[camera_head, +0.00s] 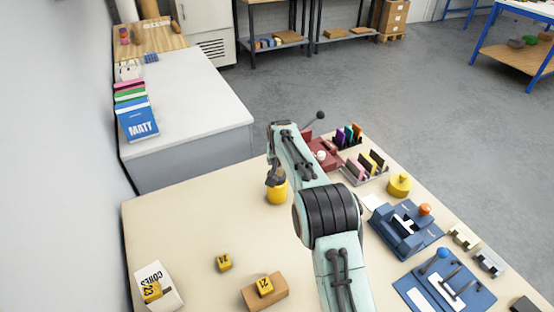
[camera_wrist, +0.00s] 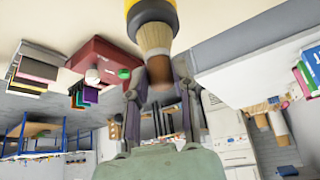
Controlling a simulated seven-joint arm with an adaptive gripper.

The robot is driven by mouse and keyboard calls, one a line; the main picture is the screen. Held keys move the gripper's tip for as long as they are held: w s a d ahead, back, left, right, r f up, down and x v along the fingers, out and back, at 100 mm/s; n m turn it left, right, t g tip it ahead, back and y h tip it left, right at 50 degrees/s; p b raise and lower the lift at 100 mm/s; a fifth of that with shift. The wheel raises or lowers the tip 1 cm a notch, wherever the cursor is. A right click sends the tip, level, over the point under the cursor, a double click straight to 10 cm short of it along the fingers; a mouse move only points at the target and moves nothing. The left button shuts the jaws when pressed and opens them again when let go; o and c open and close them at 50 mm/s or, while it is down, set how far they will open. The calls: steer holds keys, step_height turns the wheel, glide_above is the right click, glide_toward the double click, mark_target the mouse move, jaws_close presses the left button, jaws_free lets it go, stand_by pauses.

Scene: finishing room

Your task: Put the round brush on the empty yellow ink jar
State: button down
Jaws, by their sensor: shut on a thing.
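The yellow ink jar (camera_head: 277,193) stands upright on the cream table, below my gripper (camera_head: 275,177). In the wrist view the jar (camera_wrist: 150,4) shows at the top edge, with a dark grey ring at its near end. My gripper (camera_wrist: 158,82) is shut on the round brush (camera_wrist: 154,38), on its brown part. The brush's pale tan, flared bristle end points at the jar and meets the dark ring in the picture. Whether it touches the jar or reaches inside it, I cannot tell. In the head view the brush is mostly hidden by the gripper.
Yellow numbered blocks (camera_head: 223,262) lie on the near left table, one on a wooden block (camera_head: 273,292). A white box (camera_head: 163,287) is at the left corner. A blue fixture (camera_head: 405,232), a yellow round object (camera_head: 399,185) and a red holder (camera_head: 325,152) line the right side.

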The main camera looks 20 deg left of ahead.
steer(key=c, duration=0.9)
jaws_free()
steer(key=shift+f, duration=0.1)
steer(key=v, duration=1.2)
steer(key=s+d+r+m+g+h, duration=0.1)
steer(key=s+d+r+m+g, duration=0.3)
steer(key=s+d, duration=1.15)
steer(key=shift+n+g+h, duration=0.3)
steer(key=shift+n+g, duration=0.1)
steer(key=shift+g, duration=0.5)
steer(key=s+d+f, duration=0.1)
steer(key=s+d, duration=0.2)
steer(key=s, duration=0.4)
steer(key=s+d+f, duration=0.1)
steer(key=s+d, duration=0.2)
steer(key=s, duration=0.3)
steer(key=s+d+f, duration=0.2)
steer(key=s+d, duration=0.2)
steer(key=s, duration=0.3)
steer(key=shift+s, duration=0.35)
